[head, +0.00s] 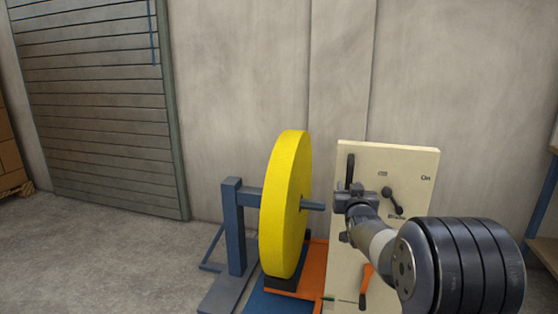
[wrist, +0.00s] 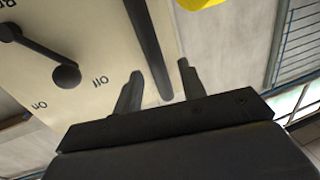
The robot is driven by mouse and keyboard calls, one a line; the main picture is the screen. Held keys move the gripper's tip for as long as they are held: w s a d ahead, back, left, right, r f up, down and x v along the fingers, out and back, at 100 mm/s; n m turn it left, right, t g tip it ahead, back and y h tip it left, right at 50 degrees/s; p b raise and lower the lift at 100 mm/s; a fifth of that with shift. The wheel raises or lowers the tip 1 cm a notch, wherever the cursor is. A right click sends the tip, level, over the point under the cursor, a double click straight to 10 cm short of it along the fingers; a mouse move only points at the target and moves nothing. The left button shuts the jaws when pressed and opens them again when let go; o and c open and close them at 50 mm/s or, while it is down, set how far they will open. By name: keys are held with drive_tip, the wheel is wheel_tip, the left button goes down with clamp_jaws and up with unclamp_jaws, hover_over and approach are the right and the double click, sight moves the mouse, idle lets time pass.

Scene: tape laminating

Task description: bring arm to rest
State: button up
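My gripper (head: 350,199) is at the end of my arm, which reaches in from the right in the head view, in front of the cream control panel (head: 405,165). In the wrist view my gripper (wrist: 160,80) has its two dark fingers spread apart, with nothing held between them. The panel (wrist: 95,65) also fills the upper left of the wrist view. It bears a dark lever with a round knob (wrist: 66,76) and "On" and "Off" markings. A dark bar (wrist: 150,45) shows beyond the fingers in the wrist view. The fingers' exact distance from the panel cannot be told.
A large yellow roll (head: 284,205) stands upright on a blue frame (head: 234,225), left of the panel. An orange base (head: 312,270) lies below. A shelf with a blue post (head: 543,205) is at the right edge. Grey floor (head: 100,255) is open at the left.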

sight(349, 181)
drive_tip(key=w, duration=0.4)
drive_tip(key=shift+w+d, duration=0.2)
drive_tip(key=shift+w, duration=0.2)
drive_tip(key=shift+s+d, duration=0.1)
drive_tip(key=shift+d, duration=0.15)
drive_tip(key=shift+a, duration=0.1)
